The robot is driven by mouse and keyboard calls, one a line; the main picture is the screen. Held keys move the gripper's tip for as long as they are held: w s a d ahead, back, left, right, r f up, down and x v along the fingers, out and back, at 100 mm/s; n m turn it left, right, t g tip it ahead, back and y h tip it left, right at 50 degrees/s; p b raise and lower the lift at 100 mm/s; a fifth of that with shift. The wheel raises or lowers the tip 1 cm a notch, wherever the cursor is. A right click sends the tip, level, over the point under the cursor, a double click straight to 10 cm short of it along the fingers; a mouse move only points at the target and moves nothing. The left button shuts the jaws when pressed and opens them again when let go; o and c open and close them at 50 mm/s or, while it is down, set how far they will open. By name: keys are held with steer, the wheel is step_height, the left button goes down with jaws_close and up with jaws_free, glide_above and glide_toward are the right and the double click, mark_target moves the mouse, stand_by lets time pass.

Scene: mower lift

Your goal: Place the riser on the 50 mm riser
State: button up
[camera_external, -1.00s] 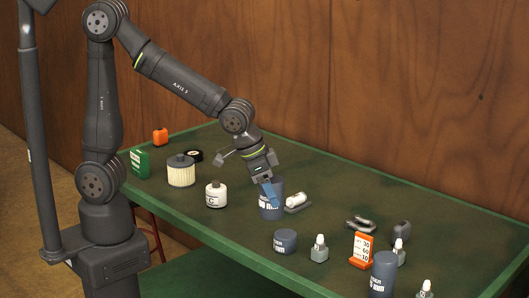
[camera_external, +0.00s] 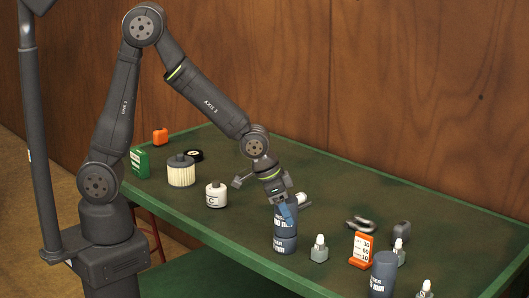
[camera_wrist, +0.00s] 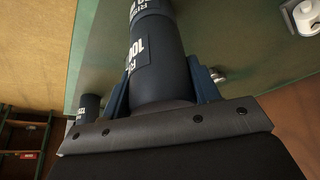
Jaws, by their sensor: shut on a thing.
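A dark blue-grey riser (camera_external: 283,226) is held upright between the blue fingers of my gripper (camera_external: 287,212). In the wrist view the riser (camera_wrist: 159,72) fills the gap between the fingers, and its white label partly reads 100. The short, wide 50 mm riser (camera_external: 285,246) stands on the table directly below the held riser, and the two look lined up. I cannot tell whether they touch or a small gap remains. In the wrist view, part of another dark labelled surface (camera_wrist: 147,7) shows beyond the held riser.
A taller dark riser (camera_external: 383,274) stands to the right. Small grey-and-white bottles (camera_external: 319,248) and an orange stand (camera_external: 361,248) are close by on the right.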

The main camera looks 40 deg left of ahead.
steer(key=shift+f, duration=0.15)
steer(key=o, duration=1.3)
steer(key=shift+s+r, duration=0.1)
steer(key=shift+r, duration=0.5)
steer(key=v, duration=1.1)
